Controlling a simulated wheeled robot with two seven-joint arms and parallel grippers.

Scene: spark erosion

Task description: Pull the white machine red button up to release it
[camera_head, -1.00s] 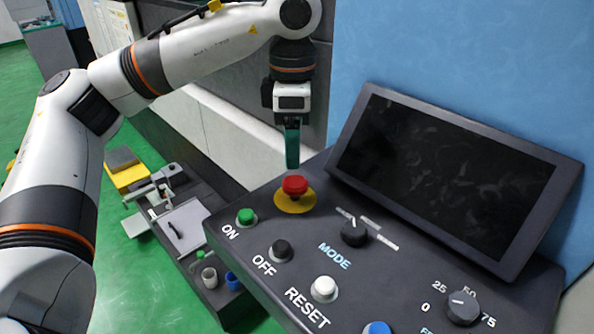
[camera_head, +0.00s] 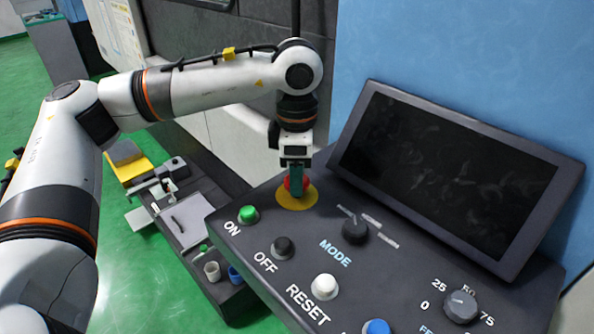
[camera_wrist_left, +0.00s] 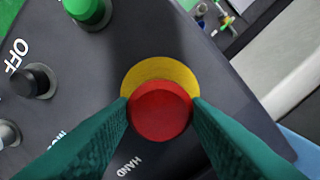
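The red button (camera_head: 286,184) is a round mushroom head on a yellow disc (camera_head: 283,202) on the dark control panel (camera_head: 225,232). My left gripper (camera_head: 297,193) points down at the button, its green fingers partly hiding it in the head view. In the left wrist view, the red button (camera_wrist_left: 160,111) sits between the two green fingertips (camera_wrist_left: 160,100), one at each side. No gap shows between the fingers and its rim, so the gripper looks shut on it. The button still sits over the yellow disc (camera_wrist_left: 160,70). My right gripper is not in view.
A green ON button (camera_head: 249,214), a black OFF button (camera_head: 283,247), a white RESET button (camera_head: 324,286) and a mode knob (camera_head: 355,229) are nearby on the panel. A dark screen (camera_head: 445,170) stands behind, to the right. A low tool bench (camera_head: 185,222) lies left.

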